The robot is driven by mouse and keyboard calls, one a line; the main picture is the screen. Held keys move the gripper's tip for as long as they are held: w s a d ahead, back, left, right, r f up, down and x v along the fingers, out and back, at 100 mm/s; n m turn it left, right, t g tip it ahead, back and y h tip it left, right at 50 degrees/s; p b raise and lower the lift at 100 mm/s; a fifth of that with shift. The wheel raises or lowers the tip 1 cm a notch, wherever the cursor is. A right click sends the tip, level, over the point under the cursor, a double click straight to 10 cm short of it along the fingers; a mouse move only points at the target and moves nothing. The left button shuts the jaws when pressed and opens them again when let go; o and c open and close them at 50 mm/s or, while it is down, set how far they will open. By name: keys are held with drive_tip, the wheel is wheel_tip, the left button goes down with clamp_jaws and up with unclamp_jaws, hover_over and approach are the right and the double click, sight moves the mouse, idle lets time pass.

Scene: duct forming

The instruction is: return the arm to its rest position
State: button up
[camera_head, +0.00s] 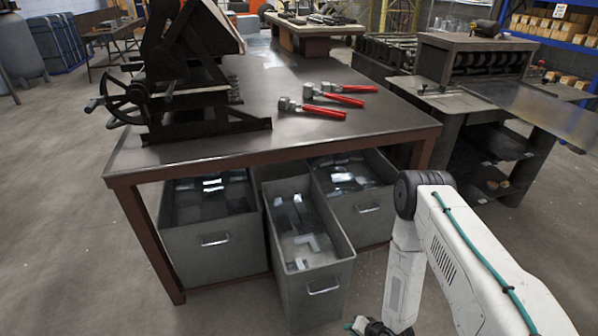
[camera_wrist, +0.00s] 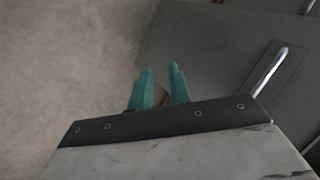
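My arm (camera_head: 405,270) is white with a green cable and reaches down in front of the workbench, to the right of the pulled-out bin. My gripper (camera_wrist: 160,75) shows two teal fingers in the wrist view, a gap between them and no object held at the tips. In the head view only a dark part of my gripper shows at the bottom edge. In the wrist view a grey bin front with a bright handle (camera_wrist: 268,80) lies beyond the fingers to the right; I cannot tell whether it touches them.
The middle grey bin (camera_head: 322,270) sticks out from under the workbench (camera_head: 260,150), between two other bins (camera_head: 215,245) (camera_head: 366,212). A second bench (camera_head: 480,100) is at right. Floor (camera_head: 70,230) at left is clear.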

drive_tip(key=d+r+n+g+h, duration=0.2)
drive_tip(key=d+r, duration=0.2)
drive_tip(key=r, duration=0.7)
drive_tip(key=d+r+n+g+h, duration=0.1)
drive_tip(key=d+r+g+h, duration=0.15)
drive_tip(key=r, duration=0.85)
drive_tip(key=d+r+n+g+h, duration=0.2)
drive_tip(key=d+r, duration=0.2)
drive_tip(key=r, duration=0.6)
drive_tip(key=s+r, duration=0.7)
drive_tip(key=r, duration=0.5)
drive_tip(key=s+a+r+t+y, duration=0.1)
drive_tip(key=s+r, duration=0.6)
drive_tip(key=r, duration=0.5)
drive_tip(key=s+a+r+t, duration=0.1)
drive_tip(key=s+r, duration=0.6)
drive_tip(key=r, duration=0.6)
drive_tip(key=shift+s+a+n, duration=0.15)
drive_tip(key=shift+s+n, duration=0.05)
drive_tip(key=shift+n, duration=0.2)
drive_tip(key=shift+a+t, duration=0.1)
drive_tip(key=shift+t, duration=0.15)
